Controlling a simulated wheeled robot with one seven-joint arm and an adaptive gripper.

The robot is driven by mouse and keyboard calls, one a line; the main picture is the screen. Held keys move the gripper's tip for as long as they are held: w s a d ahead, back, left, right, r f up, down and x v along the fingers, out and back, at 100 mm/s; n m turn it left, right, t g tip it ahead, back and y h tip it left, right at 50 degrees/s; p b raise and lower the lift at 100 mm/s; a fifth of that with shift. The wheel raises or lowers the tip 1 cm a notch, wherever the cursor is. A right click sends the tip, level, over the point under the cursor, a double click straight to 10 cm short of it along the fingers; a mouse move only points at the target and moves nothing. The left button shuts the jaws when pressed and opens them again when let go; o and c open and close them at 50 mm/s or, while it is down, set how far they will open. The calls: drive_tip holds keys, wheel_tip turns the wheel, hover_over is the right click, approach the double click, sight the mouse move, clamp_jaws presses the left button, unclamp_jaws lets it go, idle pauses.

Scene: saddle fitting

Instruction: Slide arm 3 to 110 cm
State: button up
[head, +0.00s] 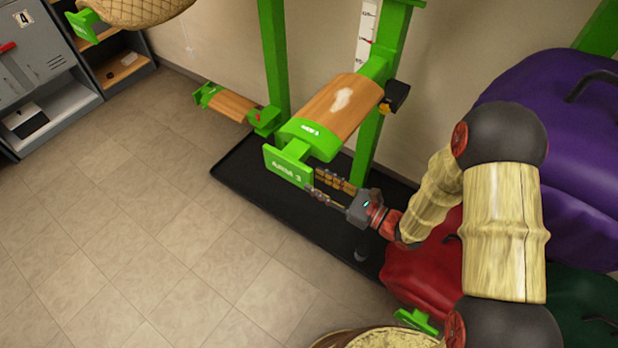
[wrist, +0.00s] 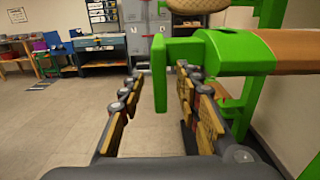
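Arm 3 (head: 340,105) is a wood-topped saddle arm with a green front, on a green upright post (head: 377,115). Its front end plate, labelled arm 3 (head: 287,168), hangs below the front; the plate also shows edge-on in the wrist view (wrist: 159,80). My gripper (head: 314,183) is open at the plate's lower right edge. In the wrist view the plate stands between the two spread fingers, with gaps on both sides.
A lower wooden arm (head: 232,105) is to the left, and a woven saddle arm (head: 135,10) is above. Purple (head: 570,130) and red (head: 425,275) padded shapes crowd the right. A black mat (head: 240,180) lies below. The tiled floor at left is clear.

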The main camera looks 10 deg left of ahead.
sight(312, 180)
drive_tip(key=shift+x, duration=1.75)
drive_tip(key=shift+c, duration=0.4)
drive_tip(key=c, duration=0.7)
clamp_jaws()
